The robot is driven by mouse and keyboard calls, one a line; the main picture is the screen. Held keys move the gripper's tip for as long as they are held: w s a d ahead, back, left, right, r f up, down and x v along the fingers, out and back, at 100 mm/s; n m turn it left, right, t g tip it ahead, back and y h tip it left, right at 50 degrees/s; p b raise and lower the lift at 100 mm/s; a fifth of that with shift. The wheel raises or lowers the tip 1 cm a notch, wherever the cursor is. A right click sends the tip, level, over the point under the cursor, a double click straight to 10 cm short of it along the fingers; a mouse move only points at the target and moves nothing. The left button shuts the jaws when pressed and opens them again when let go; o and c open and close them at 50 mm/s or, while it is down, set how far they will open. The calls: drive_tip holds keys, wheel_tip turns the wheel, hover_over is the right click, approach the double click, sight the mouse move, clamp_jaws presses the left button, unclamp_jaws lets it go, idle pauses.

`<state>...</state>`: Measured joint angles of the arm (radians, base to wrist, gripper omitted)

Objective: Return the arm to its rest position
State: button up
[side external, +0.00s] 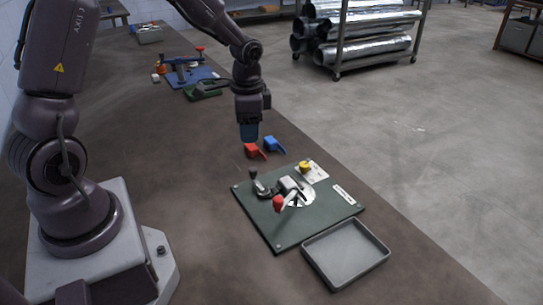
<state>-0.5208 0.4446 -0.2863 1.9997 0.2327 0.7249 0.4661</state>
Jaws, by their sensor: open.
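My gripper (248,133) hangs from my arm, pointing down, at the middle of the side external view. It appears just above or behind a red piece (257,150) on the table; I cannot tell whether they touch. Its fingertips are small and dark, and I see nothing held between them. A blue piece (273,145) lies just right of the red one. A green board (262,219) with a red-knobbed lever (278,203), a black-knobbed lever (254,174) and a yellow knob (305,166) beside it lies in front of my gripper.
An empty grey tray (346,253) sits at the board's front right, near the table edge. A blue board with tools (188,73) and a green tool (205,89) lie farther back. A rack of silver ducts (366,27) stands on the floor. The table's left middle is clear.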

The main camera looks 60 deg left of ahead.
drive_tip(key=s+d+r+n+t, duration=0.2)
drive_tip(key=s+d+r, duration=0.3)
drive_tip(key=s+r, duration=0.2)
drive_tip(key=s+d+r+n+t, duration=0.2)
drive_tip(key=s+d+r, duration=0.3)
drive_tip(key=s+r, duration=0.3)
wheel_tip(320, 180, up, 3)
drive_tip(key=shift+s+d+t, duration=0.25)
drive_tip(key=shift+d+t, duration=0.05)
drive_tip(key=shift+t, duration=0.5)
